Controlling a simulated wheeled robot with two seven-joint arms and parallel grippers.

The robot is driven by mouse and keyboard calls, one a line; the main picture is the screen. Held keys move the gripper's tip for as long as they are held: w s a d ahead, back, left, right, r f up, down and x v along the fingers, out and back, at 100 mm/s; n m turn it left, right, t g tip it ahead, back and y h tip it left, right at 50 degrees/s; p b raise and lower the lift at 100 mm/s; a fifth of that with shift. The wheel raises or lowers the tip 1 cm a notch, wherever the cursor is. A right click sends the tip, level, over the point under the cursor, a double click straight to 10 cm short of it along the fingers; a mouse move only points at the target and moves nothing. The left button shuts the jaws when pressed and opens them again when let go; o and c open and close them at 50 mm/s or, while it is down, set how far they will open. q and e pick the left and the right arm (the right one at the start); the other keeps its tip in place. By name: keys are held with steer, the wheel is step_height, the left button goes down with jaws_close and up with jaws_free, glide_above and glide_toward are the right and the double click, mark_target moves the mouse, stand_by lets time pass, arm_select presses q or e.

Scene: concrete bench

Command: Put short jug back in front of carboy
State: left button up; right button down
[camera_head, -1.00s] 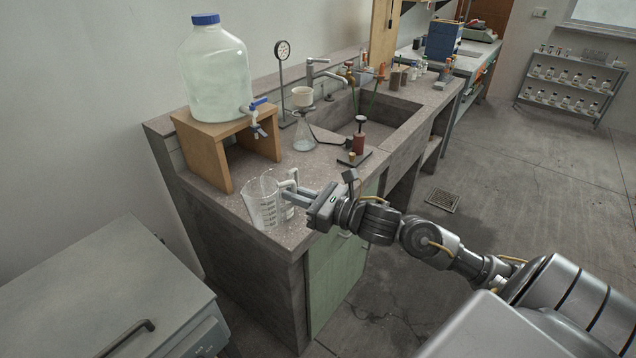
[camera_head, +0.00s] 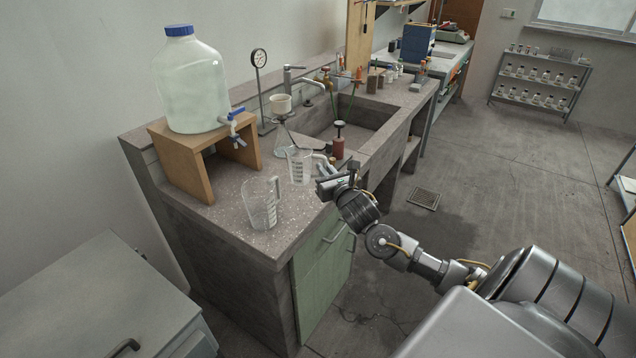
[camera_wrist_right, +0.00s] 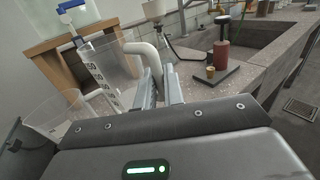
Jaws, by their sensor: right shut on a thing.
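The short jug (camera_head: 299,165), clear with markings, is held at its handle by my right gripper (camera_head: 322,168), which is shut on it. In the wrist view the short jug (camera_wrist_right: 105,72) and its white handle (camera_wrist_right: 146,60) show beyond the fingers; its base is hidden, so I cannot tell if it touches the bench. A second clear jug (camera_head: 260,206), larger-looking, stands on the bench nearer the front corner. The carboy (camera_head: 190,90), blue-capped with a tap, sits on a wooden stand (camera_head: 190,172) to the left. My left gripper is not in view.
A flask with a white funnel (camera_head: 281,104) stands behind the short jug. Bare bench top (camera_head: 228,208) lies in front of the wooden stand.

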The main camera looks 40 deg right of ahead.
steer(key=w+d+f, duration=0.1)
steer(key=w+f, duration=0.1)
steer(key=w+d+f, duration=0.3)
steer(key=w+f, duration=0.1)
steer(key=f, duration=0.1)
steer(key=shift+w+d, duration=0.2)
steer(key=shift+d, duration=0.05)
steer(key=shift+w+d+f, duration=0.1)
steer(key=shift+w+f, duration=0.05)
steer(key=shift+f, duration=0.2)
steer(key=shift+f+p, duration=0.35)
steer(key=shift+f, duration=1)
steer(key=shift+f, duration=0.15)
steer(key=c, duration=1.6)
jaws_free()
steer(key=shift+o, duration=0.5)
